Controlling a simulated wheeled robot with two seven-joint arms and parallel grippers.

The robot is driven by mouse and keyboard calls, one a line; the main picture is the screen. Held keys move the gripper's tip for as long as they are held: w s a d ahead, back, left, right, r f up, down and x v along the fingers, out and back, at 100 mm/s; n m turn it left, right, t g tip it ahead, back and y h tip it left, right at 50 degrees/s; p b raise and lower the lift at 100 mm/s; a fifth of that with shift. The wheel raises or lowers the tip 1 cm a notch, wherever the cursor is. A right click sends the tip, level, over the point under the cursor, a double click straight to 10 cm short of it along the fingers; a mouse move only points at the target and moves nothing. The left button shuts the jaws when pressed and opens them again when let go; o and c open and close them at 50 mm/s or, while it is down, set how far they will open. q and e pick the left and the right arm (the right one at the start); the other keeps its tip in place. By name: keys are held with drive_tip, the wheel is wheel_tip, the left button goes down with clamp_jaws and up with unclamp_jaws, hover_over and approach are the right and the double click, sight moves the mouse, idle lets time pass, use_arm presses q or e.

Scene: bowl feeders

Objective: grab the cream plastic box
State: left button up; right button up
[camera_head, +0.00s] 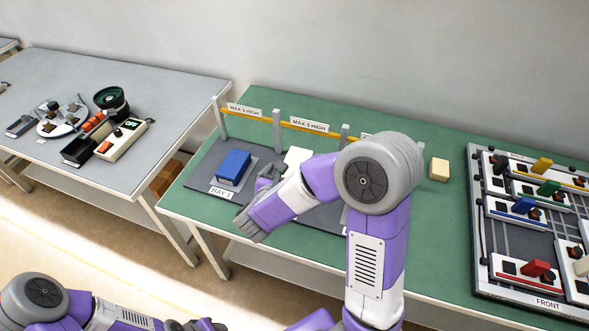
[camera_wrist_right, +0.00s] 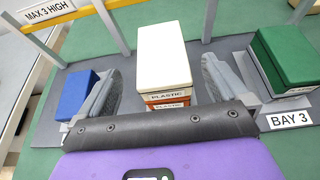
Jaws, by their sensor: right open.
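The cream plastic box (camera_wrist_right: 162,55) is the pale box with a PLASTIC label in the right wrist view. It sits on top of an orange box (camera_wrist_right: 166,103) that also has a PLASTIC label. In the head view its pale top (camera_head: 297,156) shows partly behind my right arm. My right gripper (camera_wrist_right: 163,82) is open, with one finger on each side of the stack and a gap visible to both sides. My left gripper (camera_head: 197,325) is at the bottom edge of the head view, and its jaws are unclear.
A blue box (camera_head: 233,166) stands in Bay 1, left of the stack. A green box (camera_wrist_right: 289,55) stands in Bay 3. Posts with a yellow rail (camera_head: 262,117) run behind the bays. A small cream block (camera_head: 439,169) and a fixture board (camera_head: 490,240) lie to the right.

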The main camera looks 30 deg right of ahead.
sight(295, 164)
drive_tip(key=b+x, duration=0.1)
drive_tip(key=x, duration=0.5)
drive_tip(key=shift+w+d+f, duration=0.1)
drive_tip(key=shift+d+f, duration=0.05)
drive_tip(key=shift+d, duration=0.05)
drive_tip(key=shift+c, duration=0.3)
drive_tip(key=c, duration=1)
